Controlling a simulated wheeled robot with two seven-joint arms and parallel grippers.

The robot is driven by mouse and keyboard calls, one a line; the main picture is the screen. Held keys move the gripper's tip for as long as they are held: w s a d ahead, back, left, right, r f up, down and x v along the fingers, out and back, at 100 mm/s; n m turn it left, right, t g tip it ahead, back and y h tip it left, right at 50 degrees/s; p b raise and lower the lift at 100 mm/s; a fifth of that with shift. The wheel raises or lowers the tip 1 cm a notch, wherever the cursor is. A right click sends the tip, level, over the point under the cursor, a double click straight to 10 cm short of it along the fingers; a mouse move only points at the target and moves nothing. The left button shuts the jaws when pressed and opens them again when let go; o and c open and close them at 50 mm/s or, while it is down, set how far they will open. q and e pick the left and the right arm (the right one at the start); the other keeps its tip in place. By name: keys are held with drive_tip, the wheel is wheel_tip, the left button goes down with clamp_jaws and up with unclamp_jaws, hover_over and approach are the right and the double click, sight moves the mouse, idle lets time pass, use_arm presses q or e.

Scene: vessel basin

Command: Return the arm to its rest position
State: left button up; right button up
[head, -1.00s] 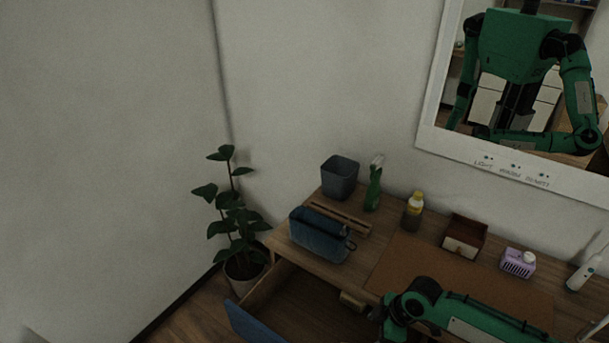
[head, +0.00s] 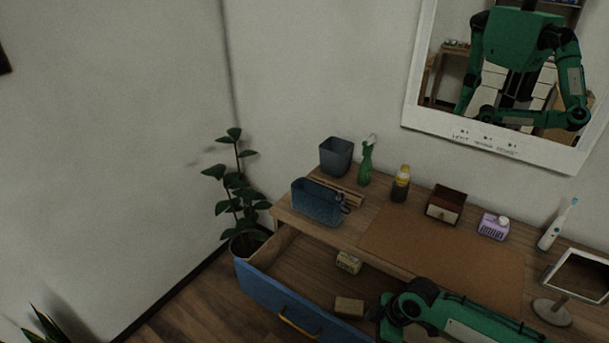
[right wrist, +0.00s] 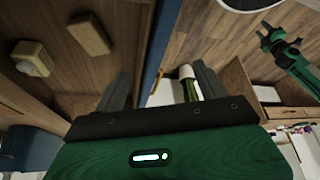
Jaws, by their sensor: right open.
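My right arm comes in from the lower right of the head view, over the front of the wooden desk (head: 330,234). Its gripper is low in that view and its fingertips cannot be made out there. In the right wrist view my right gripper (right wrist: 162,88) is open, with its two fingers apart and no object held between them. Beyond it are the drawer's blue front (right wrist: 158,45) and a tan block (right wrist: 90,34) in the drawer. What looks like my left gripper (right wrist: 266,36) shows at the upper right of that view; its jaw state is unclear.
The open drawer (head: 285,300) juts from the desk and holds a small box (head: 348,262) and the tan block (head: 349,306). A blue case (head: 317,203), a bin (head: 336,157), a green spray bottle (head: 366,165) and a mirror on a stand (head: 580,275) stand on top. A plant (head: 235,190) is left.

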drive_tip(key=s+a+r+m+t, duration=0.2)
drive_tip(key=s+a+r+m, duration=0.2)
drive_tip(key=s+a, duration=0.45)
drive_tip(key=s+d+r+m+h, duration=0.35)
drive_tip(key=s+d+m, duration=0.55)
drive_tip(key=s+d, duration=0.4)
wheel_tip(320, 180, down, 37)
drive_tip(key=d+b, duration=0.1)
drive_tip(key=b, duration=0.4)
use_arm(q)
wheel_tip(320, 180, down, 10)
drive_tip(key=b, duration=0.5)
drive_tip(key=shift+w, duration=0.2)
use_arm(e)
drive_tip(key=s+d+f+g, duration=0.1)
drive_tip(key=s+d+f, duration=0.1)
drive_tip(key=s+f, duration=0.7)
drive_tip(key=s+d+f+g+h, duration=0.1)
drive_tip(key=s+d+f, duration=0.1)
drive_tip(key=s+f, duration=0.7)
wheel_tip(320, 180, down, 6)
drive_tip(key=shift+s+r, duration=0.1)
drive_tip(key=shift+s, duration=0.25)
